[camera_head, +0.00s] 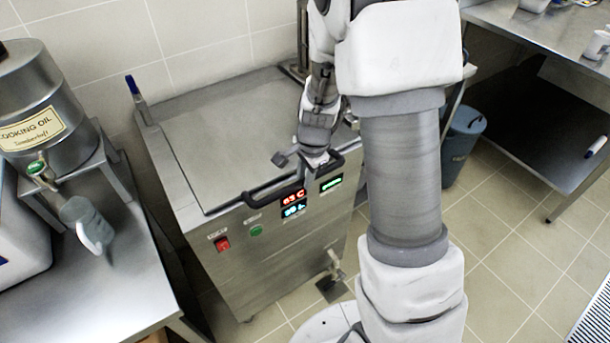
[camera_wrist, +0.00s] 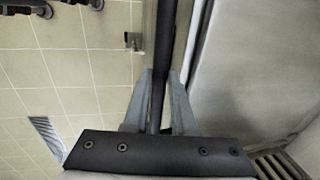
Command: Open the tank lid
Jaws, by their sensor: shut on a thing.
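The steel tank (camera_head: 270,250) stands in the middle of the head view, with red and blue-green displays on its front. Its flat lid (camera_head: 225,125) lies level on top and looks closed. A dark handle bar (camera_head: 265,193) runs along the lid's front edge. My gripper (camera_head: 316,160) is at the right part of this handle, reaching down from above. In the wrist view the dark handle bar (camera_wrist: 161,60) passes between the two grey fingers of my gripper (camera_wrist: 160,100), which are shut on it. My arm hides the tank's right side in the head view.
The tiled floor in front is mostly free.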

